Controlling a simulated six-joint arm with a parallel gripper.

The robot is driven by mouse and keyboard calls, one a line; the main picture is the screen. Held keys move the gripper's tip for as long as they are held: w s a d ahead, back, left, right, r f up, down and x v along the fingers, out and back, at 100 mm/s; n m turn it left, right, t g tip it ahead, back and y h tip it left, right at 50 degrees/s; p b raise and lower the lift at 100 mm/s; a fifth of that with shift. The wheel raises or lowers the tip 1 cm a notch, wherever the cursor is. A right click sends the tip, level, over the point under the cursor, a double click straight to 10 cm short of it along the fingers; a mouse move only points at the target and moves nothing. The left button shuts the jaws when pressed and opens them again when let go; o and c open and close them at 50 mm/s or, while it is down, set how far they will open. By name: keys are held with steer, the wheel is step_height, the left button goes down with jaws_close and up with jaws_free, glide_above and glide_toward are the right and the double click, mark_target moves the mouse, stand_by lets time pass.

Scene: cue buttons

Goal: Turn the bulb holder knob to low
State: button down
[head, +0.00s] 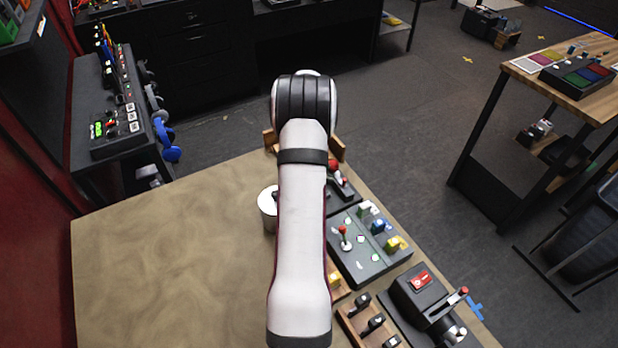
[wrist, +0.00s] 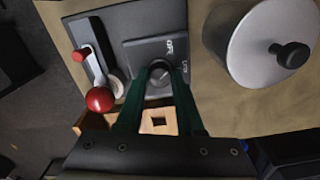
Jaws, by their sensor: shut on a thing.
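In the wrist view the dark round knob (wrist: 159,72) sits on a dark grey panel (wrist: 140,50) with white markings that seem to read OFF and LOW. My gripper (wrist: 160,80) has its two green fingers on either side of the knob and is shut on it. The knob's pointer direction is too small to tell. I cannot make out a bulb. In the head view my arm hides the knob and my gripper.
A lever with a red ball (wrist: 100,99) stands close left of the panel. A grey cylinder with a black knob (wrist: 265,45) stands to its right. In the head view a button box (head: 368,250) and a red switch box (head: 422,290) lie right of my arm. The table's left side (head: 170,255) is clear.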

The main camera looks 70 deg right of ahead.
steer(key=m, duration=0.3)
steer(key=shift+m, duration=2)
steer(key=c, duration=0.5)
jaws_free()
steer(key=shift+c, duration=0.2)
step_height(320, 180, up, 16)
